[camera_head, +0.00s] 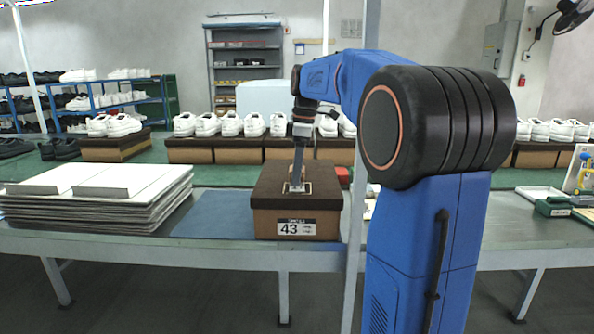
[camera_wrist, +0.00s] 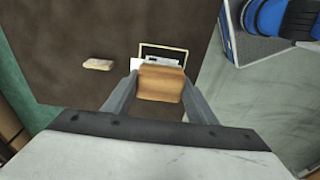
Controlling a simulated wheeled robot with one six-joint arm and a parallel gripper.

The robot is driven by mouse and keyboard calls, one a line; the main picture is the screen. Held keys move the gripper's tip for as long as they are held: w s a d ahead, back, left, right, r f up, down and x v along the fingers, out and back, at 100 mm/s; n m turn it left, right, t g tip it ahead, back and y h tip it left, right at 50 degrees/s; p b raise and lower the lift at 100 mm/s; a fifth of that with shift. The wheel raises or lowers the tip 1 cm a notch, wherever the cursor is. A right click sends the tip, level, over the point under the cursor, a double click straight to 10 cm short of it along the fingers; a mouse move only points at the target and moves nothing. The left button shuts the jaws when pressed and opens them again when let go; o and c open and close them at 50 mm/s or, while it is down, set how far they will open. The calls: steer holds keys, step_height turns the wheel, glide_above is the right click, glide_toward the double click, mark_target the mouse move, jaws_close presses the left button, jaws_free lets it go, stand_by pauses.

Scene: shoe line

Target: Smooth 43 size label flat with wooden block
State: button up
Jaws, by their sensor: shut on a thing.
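A shoe box (camera_head: 268,222) with a dark brown lid (camera_head: 265,185) stands on the bench. A white label reading 43 (camera_head: 296,229) is on its front face. My gripper (camera_head: 297,186) points down over the lid. In the wrist view, my gripper (camera_wrist: 158,88) is shut on a wooden block (camera_wrist: 160,84). The block lies over the near part of a thin pale rectangular outline (camera_wrist: 163,48) on the lid. A white patch with dark print (camera_wrist: 150,61) shows inside it, partly hidden by the block. I cannot tell whether the block touches the lid.
A small beige piece (camera_wrist: 97,64) lies on the lid, left of the block. A stack of white boards (camera_head: 100,195) is left of the box, past a blue mat (camera_head: 215,215). White shoes on boxes line the back. A post (camera_head: 358,180) stands close right of the box.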

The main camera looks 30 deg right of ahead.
mark_target(295, 194)
steer(key=shift+f, duration=0.75)
steer(key=shift+s, duration=0.1)
steer(key=shift+s+a, duration=0.55)
steer(key=shift+s, duration=0.25)
steer(key=shift+s+a, duration=0.55)
steer(key=shift+s, duration=0.2)
steer(key=shift+f, duration=0.1)
steer(key=shift+w+d, duration=0.55)
steer(key=shift+w, duration=0.3)
steer(key=shift+w+d, duration=0.55)
steer(key=shift+w, duration=0.25)
steer(key=shift+r, duration=3.1)
